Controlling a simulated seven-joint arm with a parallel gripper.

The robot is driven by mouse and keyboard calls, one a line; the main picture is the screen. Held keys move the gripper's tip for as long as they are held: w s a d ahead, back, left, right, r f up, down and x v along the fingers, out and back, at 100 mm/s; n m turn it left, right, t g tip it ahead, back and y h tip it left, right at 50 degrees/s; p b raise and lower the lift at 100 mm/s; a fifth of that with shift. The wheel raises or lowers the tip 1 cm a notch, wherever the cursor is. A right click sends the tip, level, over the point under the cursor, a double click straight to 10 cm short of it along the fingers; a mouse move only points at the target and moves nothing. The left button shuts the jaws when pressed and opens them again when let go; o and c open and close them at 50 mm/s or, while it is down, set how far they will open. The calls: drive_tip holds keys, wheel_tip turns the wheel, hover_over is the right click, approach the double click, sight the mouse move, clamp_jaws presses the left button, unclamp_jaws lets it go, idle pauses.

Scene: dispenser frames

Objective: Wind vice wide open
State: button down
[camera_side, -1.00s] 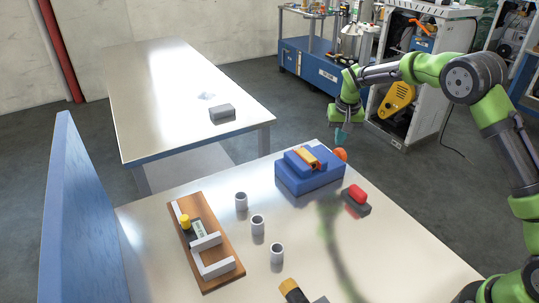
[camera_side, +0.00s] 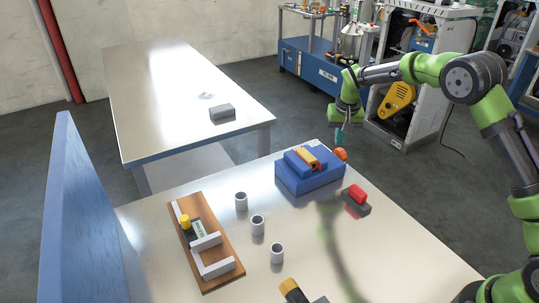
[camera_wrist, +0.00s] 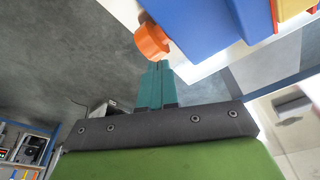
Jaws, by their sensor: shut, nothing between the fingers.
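The blue vice (camera_side: 308,176) sits at the far edge of the near table, with an orange-yellow piece (camera_side: 307,156) on its top. Its round orange handle (camera_side: 340,154) sticks out on the right side. In the wrist view the orange handle (camera_wrist: 152,39) is just beyond my fingertips, beside the blue vice body (camera_wrist: 205,22). My gripper (camera_side: 340,137) is above the handle in the side view. Its teal fingers (camera_wrist: 157,68) are together and empty. I cannot tell whether the fingertips touch the handle.
A red block on a dark base (camera_side: 356,199) lies right of the vice. Several grey cups (camera_side: 257,225) stand mid-table. A wooden board (camera_side: 209,245) with a gauge is at left. A second table (camera_side: 170,90) with a grey block (camera_side: 222,111) stands behind.

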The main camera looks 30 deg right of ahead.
sight(343, 153)
drive_tip(key=shift+f, duration=0.8)
drive_tip(key=shift+s+f, duration=0.2)
drive_tip(key=shift+s, duration=0.3)
idle(0.4)
drive_tip(key=shift+s+a+r, duration=0.1)
drive_tip(key=shift+s+r, duration=0.05)
drive_tip(key=shift+s, duration=0.4)
idle(0.6)
idle(0.4)
drive_tip(key=shift+s, duration=0.25)
drive_tip(key=shift+r, duration=0.1)
idle(0.4)
drive_tip(key=shift+r, duration=0.8)
